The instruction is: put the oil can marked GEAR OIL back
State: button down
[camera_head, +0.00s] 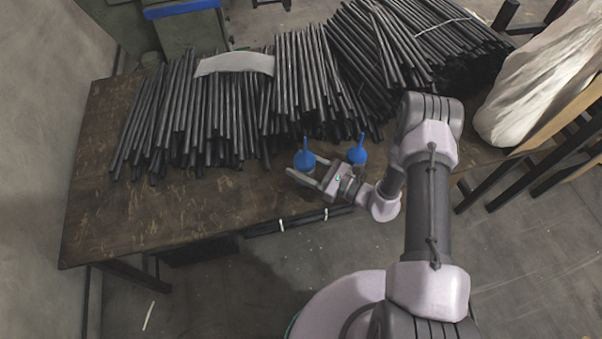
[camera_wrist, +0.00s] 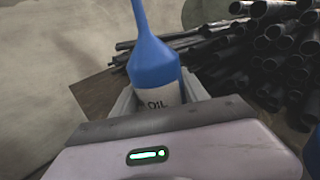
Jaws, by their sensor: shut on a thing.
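A blue oil can (camera_head: 305,160) with a long spout is between the fingers of my gripper (camera_head: 308,177), at the front edge of the table. In the wrist view the same blue can (camera_wrist: 152,60) stands upright in the jaws, which are shut on it. Its pale label shows "OIL"; the rest of the label is hidden. A second blue oil can (camera_head: 357,152) is to the right, behind my gripper, with its lower part hidden. I cannot read its marking. A sliver of blue also shows at the wrist view's right edge.
The brown wooden table (camera_head: 110,215) has bare room at its left and front. Several dark rods (camera_head: 215,125) lie in piles across its back, with a pale sheet (camera_head: 236,64) on them. A white sack (camera_head: 535,85) is at the right.

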aim_at(300, 171)
jog(key=shift+w+a+f+b, duration=0.1)
jog(key=shift+f+b, duration=1.05)
jog(key=shift+f, duration=0.85)
jog(key=c, duration=0.6)
grip_release()
jog(key=shift+r, duration=0.1)
